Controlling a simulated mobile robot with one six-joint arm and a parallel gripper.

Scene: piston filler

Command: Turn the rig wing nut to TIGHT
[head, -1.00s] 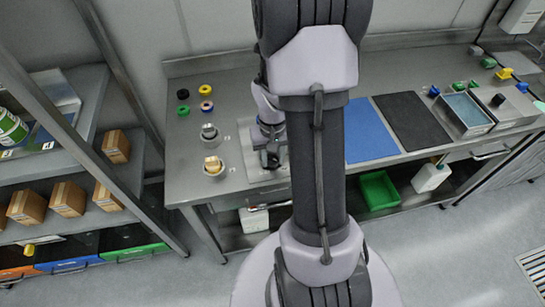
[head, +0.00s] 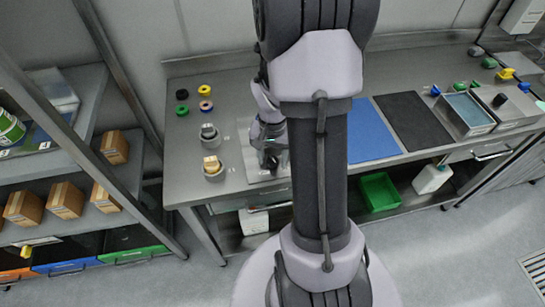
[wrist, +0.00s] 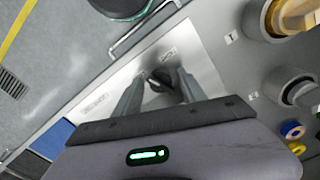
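The rig plate (wrist: 203,68) is a bright steel sheet on the bench with two small labels, too blurred to read. A small dark wing nut (wrist: 158,83) sits on it near one label. In the wrist view my gripper (wrist: 160,78) points down at the plate, with its two grey fingers apart on either side of the nut. I see no clear contact between fingers and nut. In the head view my gripper (head: 270,158) is low over the plate (head: 264,177), partly behind my arm; the nut is hidden there.
Two round holders, one with a tan piece (head: 212,166) and one with a grey piece (head: 208,132), stand left of the plate. Several coloured rings (head: 205,91) lie behind them. A blue mat (head: 368,132) and a dark mat (head: 413,122) lie to the right.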

